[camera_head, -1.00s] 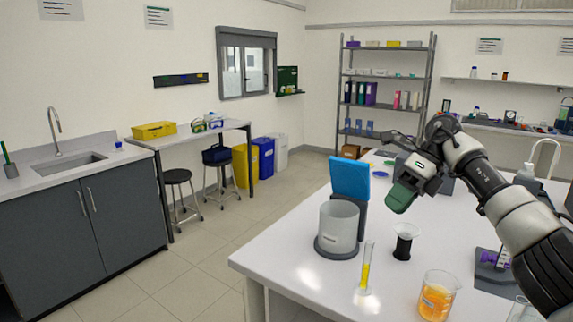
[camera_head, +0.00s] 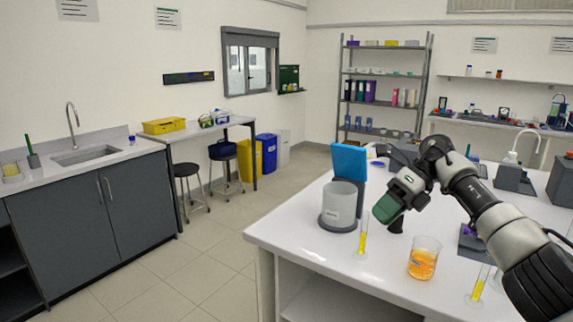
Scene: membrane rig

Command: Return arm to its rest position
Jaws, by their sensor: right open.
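My right arm comes in from the right over the white table (camera_head: 290,229). My left arm is not in view.
A beaker of orange liquid (camera_head: 424,260) and a yellow-filled tube (camera_head: 363,236) stand near the front of the table, below the arm. Another tube (camera_head: 478,288) stands at right. Open floor (camera_head: 205,258) lies left of the table.

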